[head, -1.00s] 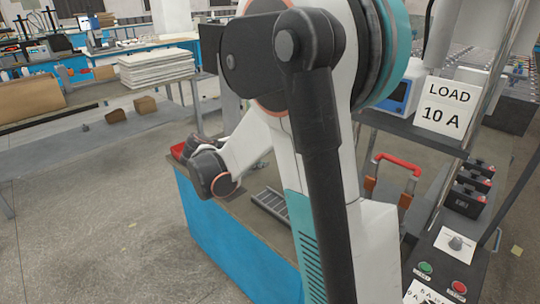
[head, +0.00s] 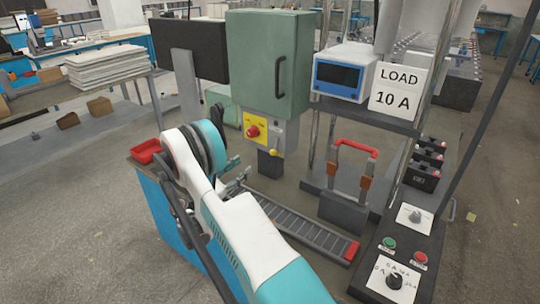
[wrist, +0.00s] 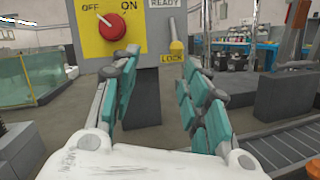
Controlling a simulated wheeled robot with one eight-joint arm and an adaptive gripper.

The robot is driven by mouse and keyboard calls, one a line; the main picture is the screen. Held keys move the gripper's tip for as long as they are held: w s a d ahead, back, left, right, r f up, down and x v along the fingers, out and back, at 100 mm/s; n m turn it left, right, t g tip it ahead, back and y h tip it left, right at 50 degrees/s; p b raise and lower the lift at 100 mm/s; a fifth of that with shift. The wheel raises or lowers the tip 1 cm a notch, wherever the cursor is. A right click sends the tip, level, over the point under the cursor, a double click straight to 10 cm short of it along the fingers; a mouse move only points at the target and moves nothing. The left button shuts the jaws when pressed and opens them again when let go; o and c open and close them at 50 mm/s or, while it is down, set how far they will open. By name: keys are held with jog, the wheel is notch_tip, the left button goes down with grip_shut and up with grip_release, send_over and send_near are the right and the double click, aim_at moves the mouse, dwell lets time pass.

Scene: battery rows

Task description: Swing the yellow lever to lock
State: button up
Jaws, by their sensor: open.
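The yellow lever (wrist: 176,42) is on the grey panel under the green cabinet. In the wrist view it is near vertical, with its thicker yellow end low, just above the LOCK label (wrist: 171,58). It also shows small in the head view (head: 273,152). My gripper (wrist: 162,75) is open and empty, its teal-padded fingers pointing at the panel. The lever lies ahead of the fingers, nearer the right one; I see no contact. In the head view my gripper (head: 236,172) is low and left of the lever, partly hidden by my arm.
A red OFF/ON knob (wrist: 112,27) on a yellow plate is left of the lever. The green cabinet (head: 265,65) stands above. A roller track (head: 300,228), a red-handled frame (head: 355,150) and a control panel (head: 405,255) are to the right. A red tray (head: 146,151) is left.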

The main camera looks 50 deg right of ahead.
notch_tip(320, 180, down, 3)
jog(key=s+g+h, duration=0.1)
jog(key=s, duration=0.1)
jog(key=b, duration=0.3)
send_near(275, 146)
jog(key=s+d, duration=0.1)
jog(key=d, duration=0.6)
jog(key=shift+r, duration=0.3)
jog(key=shift+s, duration=0.1)
grip_shut()
